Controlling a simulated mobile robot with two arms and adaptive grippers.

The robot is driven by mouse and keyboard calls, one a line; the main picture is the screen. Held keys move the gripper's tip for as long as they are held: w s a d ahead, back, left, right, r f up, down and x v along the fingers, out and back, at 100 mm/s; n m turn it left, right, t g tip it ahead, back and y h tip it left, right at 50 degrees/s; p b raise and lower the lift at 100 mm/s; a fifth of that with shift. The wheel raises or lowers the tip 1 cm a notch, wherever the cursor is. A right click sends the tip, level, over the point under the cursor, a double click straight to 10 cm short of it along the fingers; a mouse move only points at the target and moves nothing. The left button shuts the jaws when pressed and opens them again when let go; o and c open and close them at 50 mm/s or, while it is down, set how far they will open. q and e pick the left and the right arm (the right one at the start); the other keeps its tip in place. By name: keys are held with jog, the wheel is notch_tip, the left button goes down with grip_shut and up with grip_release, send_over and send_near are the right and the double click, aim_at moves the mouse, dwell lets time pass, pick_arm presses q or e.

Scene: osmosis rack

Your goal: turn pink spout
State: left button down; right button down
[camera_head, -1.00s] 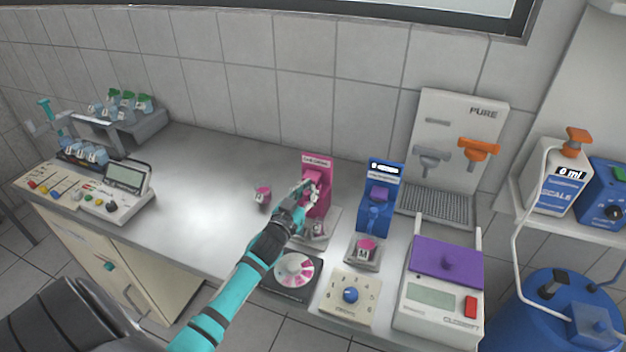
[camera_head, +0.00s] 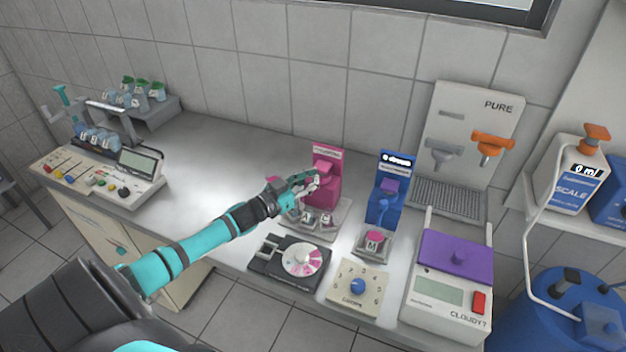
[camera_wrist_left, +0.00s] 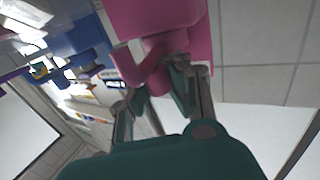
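The pink dispenser (camera_head: 325,155) stands upright on the counter, with its pink spout (camera_head: 323,168) on the front. My left gripper (camera_head: 308,181) is at the front of the dispenser, just below the spout, and covers part of it. In the left wrist view, the pink spout (camera_wrist_left: 150,68) lies between the two fingertips of the left gripper (camera_wrist_left: 157,97). The fingers are apart, and the right one looks close to or against the pink part; firm contact cannot be told. My right gripper is not in view.
Small jars (camera_head: 318,219) stand on a tray below the dispenser. The blue dispenser (camera_head: 386,203) is close on the right. A dial device (camera_head: 280,265) and a knob box (camera_head: 352,287) are in front. The counter left of my arm (camera_head: 190,190) is clear.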

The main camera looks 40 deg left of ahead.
pick_arm(q)
jog(key=shift+s+d+f, duration=0.1)
jog(key=shift+s+f, duration=0.1)
jog(key=shift+f, duration=0.25)
jog(key=c, duration=1.3)
grip_release()
jog(key=shift+s+r, duration=0.3)
jog(key=shift+s, duration=0.1)
jog(key=shift+o, duration=0.6)
jog(key=shift+a, duration=0.2)
jog(key=shift+w, duration=0.2)
jog(key=shift+s, duration=0.2)
jog(key=v, duration=1.1)
jog(key=shift+s, duration=0.3)
jog(key=shift+a, duration=0.15)
